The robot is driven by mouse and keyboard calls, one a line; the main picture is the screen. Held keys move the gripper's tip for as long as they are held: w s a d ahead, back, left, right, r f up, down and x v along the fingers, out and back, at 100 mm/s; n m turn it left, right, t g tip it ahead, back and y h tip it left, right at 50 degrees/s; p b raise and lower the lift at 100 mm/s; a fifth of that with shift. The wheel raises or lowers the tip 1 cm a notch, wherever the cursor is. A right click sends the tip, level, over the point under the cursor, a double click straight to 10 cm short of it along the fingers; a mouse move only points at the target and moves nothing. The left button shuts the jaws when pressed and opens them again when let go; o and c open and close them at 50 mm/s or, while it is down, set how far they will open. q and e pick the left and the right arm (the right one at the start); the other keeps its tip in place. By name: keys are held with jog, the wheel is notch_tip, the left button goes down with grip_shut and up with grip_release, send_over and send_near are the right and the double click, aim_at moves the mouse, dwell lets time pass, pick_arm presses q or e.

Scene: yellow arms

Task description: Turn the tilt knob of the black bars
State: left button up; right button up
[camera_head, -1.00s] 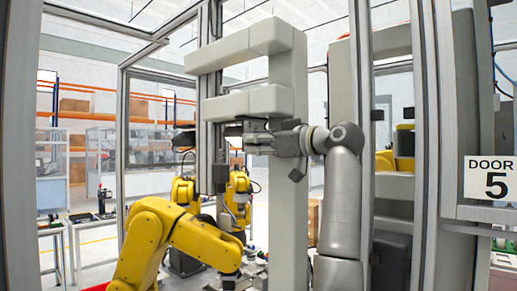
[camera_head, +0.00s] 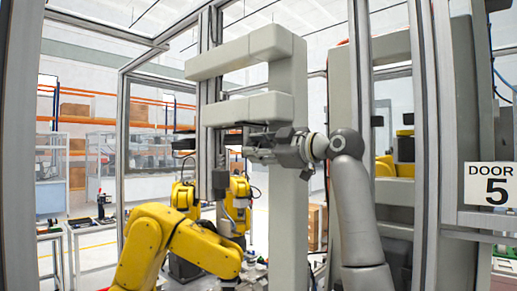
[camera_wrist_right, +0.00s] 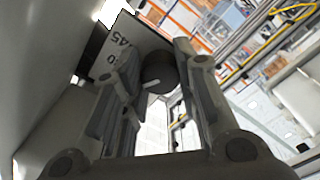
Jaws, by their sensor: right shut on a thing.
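The tilt knob (camera_wrist_right: 158,74) is a dark round knob with a short white mark, seen in the right wrist view. In the head view my right gripper (camera_head: 256,150) is just under the lower grey arm of the machine, where the knob is hidden. Part of a thin black bar (camera_head: 228,124) shows under that arm. My left gripper is not in view.
The grey machine column (camera_head: 288,200) with its two arms (camera_head: 240,108) stands close to my right gripper. Yellow robot arms (camera_head: 160,240) stand lower left. Metal frame posts (camera_head: 428,150) and a DOOR 5 sign (camera_head: 489,183) are at the right.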

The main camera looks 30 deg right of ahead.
dwell(0.4)
jog(key=o, duration=1.1)
jog(key=shift+c, duration=0.2)
jog(key=v, duration=1.2)
